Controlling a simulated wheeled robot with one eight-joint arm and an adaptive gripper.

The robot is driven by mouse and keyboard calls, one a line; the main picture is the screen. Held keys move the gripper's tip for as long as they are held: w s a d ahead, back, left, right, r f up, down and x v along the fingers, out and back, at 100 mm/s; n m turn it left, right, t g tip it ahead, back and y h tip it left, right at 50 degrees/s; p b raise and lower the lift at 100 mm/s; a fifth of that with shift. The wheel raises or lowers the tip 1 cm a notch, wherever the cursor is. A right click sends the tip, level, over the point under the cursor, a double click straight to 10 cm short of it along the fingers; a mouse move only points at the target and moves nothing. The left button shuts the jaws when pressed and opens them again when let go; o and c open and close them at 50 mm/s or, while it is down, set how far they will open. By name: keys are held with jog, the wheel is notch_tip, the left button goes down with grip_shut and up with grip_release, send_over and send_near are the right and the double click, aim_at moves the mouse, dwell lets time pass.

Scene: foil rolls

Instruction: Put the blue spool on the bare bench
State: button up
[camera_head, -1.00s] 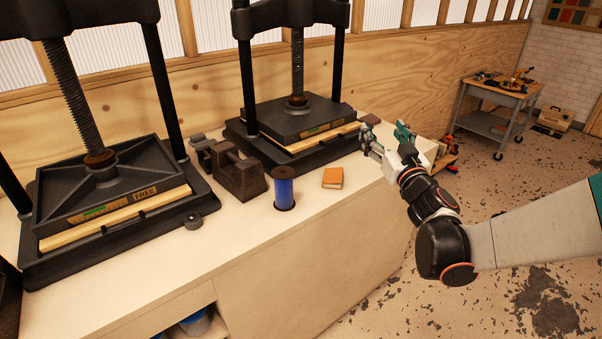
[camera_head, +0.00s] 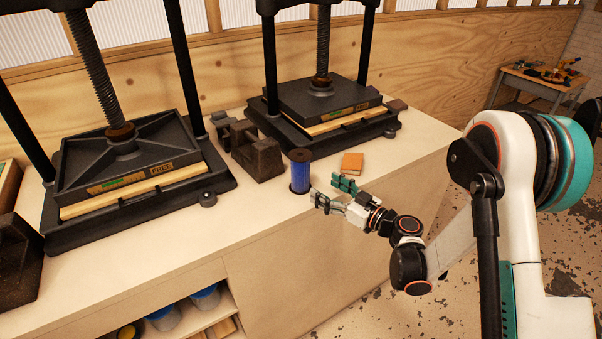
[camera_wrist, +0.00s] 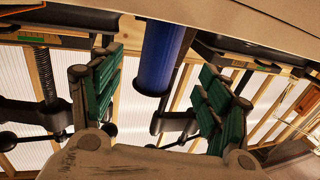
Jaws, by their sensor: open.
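The blue spool (camera_head: 300,172) stands upright on the pale bench top (camera_head: 262,212), with dark flanges at its ends. My gripper (camera_head: 325,190) is open just to the right and front of the spool, low beside the bench's front edge. In the wrist view the blue spool (camera_wrist: 160,55) shows between the two green-padded fingers of my gripper (camera_wrist: 161,65), with a gap on both sides. That view looks inverted, with the bench top along its upper edge. I cannot tell how far the spool reaches between the fingers.
A small orange block (camera_head: 352,163) lies right of the spool. A dark brown block-like stand (camera_head: 262,158) is close on its left. Two black screw presses, left (camera_head: 130,165) and back (camera_head: 322,103), take up much of the bench. Bare bench lies along the front edge.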

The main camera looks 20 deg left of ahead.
aim_at(307, 177)
jog(key=b+x, duration=0.1)
jog(key=x, duration=0.4)
jog(key=shift+w+a, duration=0.15)
jog(key=shift+a, duration=0.05)
jog(key=shift+r+b+x, duration=0.2)
jog(key=shift+b+x, duration=0.35)
jog(key=shift+x, duration=0.85)
jog(key=shift+r+b+x, duration=0.15)
jog(key=shift+b+x, duration=0.4)
jog(key=shift+x, duration=0.85)
jog(key=c, duration=1.4)
jog(key=shift+o, duration=0.2)
jog(key=shift+r, duration=0.15)
notch_tip(307, 177, up, 20)
jog(key=p, duration=0.7)
